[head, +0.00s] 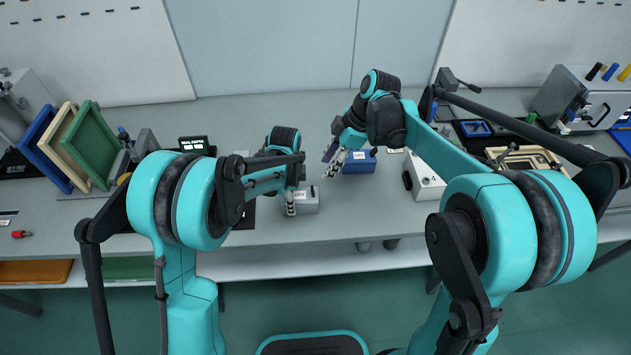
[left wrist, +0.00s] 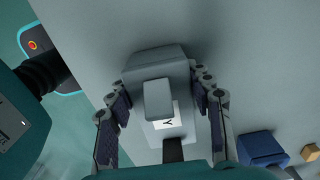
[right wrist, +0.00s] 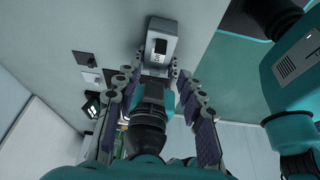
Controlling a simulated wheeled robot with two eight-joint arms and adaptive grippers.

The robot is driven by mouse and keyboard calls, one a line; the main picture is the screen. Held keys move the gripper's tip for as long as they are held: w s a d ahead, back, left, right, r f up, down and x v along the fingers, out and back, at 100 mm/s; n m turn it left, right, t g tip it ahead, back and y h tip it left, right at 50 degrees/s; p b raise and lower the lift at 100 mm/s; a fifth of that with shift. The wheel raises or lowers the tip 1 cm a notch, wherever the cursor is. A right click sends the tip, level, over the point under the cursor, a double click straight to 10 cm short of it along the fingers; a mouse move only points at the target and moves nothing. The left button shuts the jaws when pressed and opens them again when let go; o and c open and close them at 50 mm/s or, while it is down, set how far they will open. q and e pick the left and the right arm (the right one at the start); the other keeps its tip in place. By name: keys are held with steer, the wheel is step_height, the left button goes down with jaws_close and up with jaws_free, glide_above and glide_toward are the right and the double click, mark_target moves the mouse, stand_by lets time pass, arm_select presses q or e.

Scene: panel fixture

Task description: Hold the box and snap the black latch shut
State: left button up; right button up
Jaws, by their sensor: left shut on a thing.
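The grey box (head: 306,203) with a white label stands on the bench near its front edge. My left gripper (head: 290,203) is shut on it; in the left wrist view its fingers lie along both sides of the box (left wrist: 152,72). A black part, seemingly the latch (left wrist: 173,150), shows below the label there. In the right wrist view a black piece (right wrist: 160,46) shows on the box's face; I cannot tell the latch's position. My right gripper (head: 332,162) is open and empty, above the bench, behind and right of the box, apart from it.
Coloured frames (head: 92,145) lean at the left, near a small black display (head: 194,144). A grey machine (head: 582,98) stands at the far right. Bench between is mostly clear.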

mark_target(312, 188)
steer(key=x, duration=1)
steer(key=shift+f, duration=0.25)
steer(key=shift+a, duration=0.1)
jaws_close()
